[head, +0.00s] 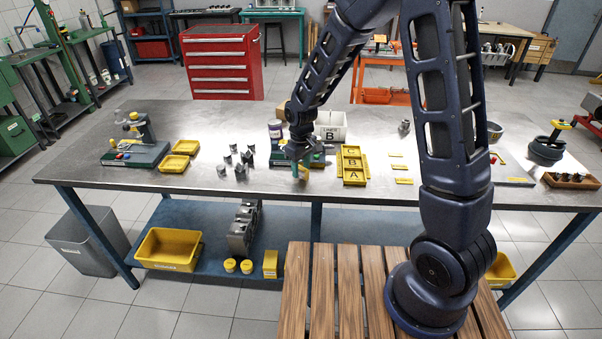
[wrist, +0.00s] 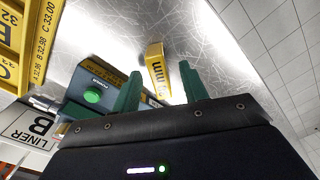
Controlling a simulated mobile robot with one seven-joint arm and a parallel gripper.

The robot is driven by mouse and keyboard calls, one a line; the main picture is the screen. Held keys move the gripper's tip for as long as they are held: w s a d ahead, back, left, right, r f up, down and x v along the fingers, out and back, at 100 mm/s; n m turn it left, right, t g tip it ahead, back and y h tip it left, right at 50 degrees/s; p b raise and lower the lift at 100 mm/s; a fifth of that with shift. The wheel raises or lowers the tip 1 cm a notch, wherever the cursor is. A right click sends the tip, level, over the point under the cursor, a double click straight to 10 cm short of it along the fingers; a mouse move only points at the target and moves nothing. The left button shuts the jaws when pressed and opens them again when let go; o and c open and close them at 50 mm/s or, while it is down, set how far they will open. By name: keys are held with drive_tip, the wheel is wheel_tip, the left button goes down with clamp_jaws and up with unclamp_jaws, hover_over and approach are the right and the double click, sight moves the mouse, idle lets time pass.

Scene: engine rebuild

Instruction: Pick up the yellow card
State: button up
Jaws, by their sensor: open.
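My gripper (head: 300,168) reaches down over the metal workbench, left of the yellow tray marked A, B and C. In the wrist view its two green fingers (wrist: 160,72) are apart. A small yellow card-like piece (wrist: 155,66) with dark print, partly reading "mm", shows between the fingers, nearer the left one. No finger is seen closed on it. In the head view a bit of yellow (head: 306,173) shows at the fingertips, mostly hidden by them. Other flat yellow labels (head: 403,181) lie on the bench right of the tray.
The lettered tray (head: 353,178) and a white LINER B bin (head: 330,127) are nearby. Several metal cylinders (head: 240,172) stand to the left. The bench front is clear.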

drive_tip(key=shift+f, duration=0.4)
clamp_jaws()
drive_tip(key=shift+r, duration=0.15)
